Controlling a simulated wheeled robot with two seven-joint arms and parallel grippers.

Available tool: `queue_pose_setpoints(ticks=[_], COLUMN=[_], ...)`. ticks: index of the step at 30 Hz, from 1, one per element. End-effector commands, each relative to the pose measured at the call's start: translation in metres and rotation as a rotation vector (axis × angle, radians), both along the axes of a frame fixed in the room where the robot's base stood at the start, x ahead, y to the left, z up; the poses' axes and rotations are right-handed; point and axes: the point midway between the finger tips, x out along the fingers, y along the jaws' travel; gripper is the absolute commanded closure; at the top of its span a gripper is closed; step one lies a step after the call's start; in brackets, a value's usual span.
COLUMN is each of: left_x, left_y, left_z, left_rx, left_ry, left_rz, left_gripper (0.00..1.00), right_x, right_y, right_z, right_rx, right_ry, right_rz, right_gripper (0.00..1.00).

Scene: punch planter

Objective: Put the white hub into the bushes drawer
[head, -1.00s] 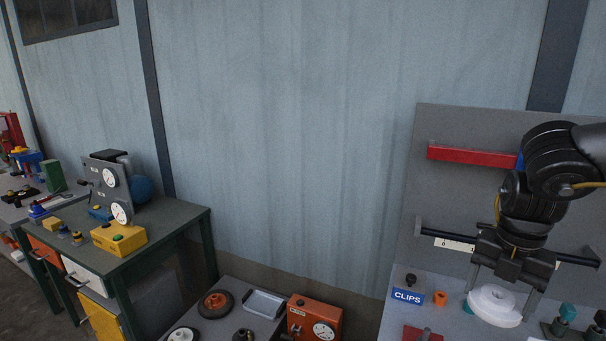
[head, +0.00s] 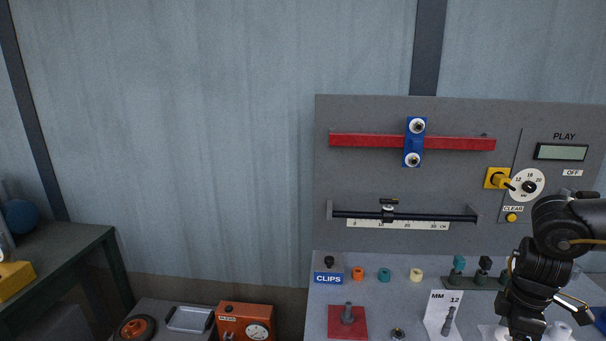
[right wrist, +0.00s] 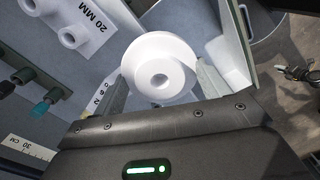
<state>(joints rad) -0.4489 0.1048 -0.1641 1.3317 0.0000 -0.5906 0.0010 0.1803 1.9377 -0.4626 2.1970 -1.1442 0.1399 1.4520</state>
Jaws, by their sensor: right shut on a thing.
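My right gripper (head: 522,328) is low at the right of the head view, over the right part of the grey bench. In the right wrist view the gripper (right wrist: 162,86) is shut on the white hub (right wrist: 143,62), a round flanged disc with a centre hole, held between the two fingers. In the head view the hub is mostly hidden by the gripper and cut by the lower edge. A pale-walled box or drawer (right wrist: 234,40) stands right beside the hub in the wrist view; I cannot read any label on it. My left gripper is not in view.
Teal and dark pegs (head: 482,272), coloured rings (head: 384,274), a CLIPS box (head: 329,269) and a 12 MM card (head: 443,315) occupy the bench. An upright grey panel (head: 370,180) rises behind.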

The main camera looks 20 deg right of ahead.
Motion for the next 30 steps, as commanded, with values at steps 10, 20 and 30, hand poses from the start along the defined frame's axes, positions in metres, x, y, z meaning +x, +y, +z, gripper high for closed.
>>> queue_pose_setpoints(ticks=[10, 20, 30], left_x=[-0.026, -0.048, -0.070], left_y=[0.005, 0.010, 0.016], left_z=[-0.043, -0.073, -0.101], left_rx=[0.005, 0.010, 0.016], left_ry=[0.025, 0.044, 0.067], left_rz=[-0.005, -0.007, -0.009], left_gripper=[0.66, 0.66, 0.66], right_x=[-0.039, -0.043, -0.030], right_y=[0.026, 0.076, 0.138], right_z=[-0.079, -0.135, -0.178], right_rx=[0.003, 0.009, 0.004], right_ry=[0.008, -0.001, -0.008], right_rz=[-0.288, -0.419, -0.445], right_gripper=[0.52, 0.52, 0.52])
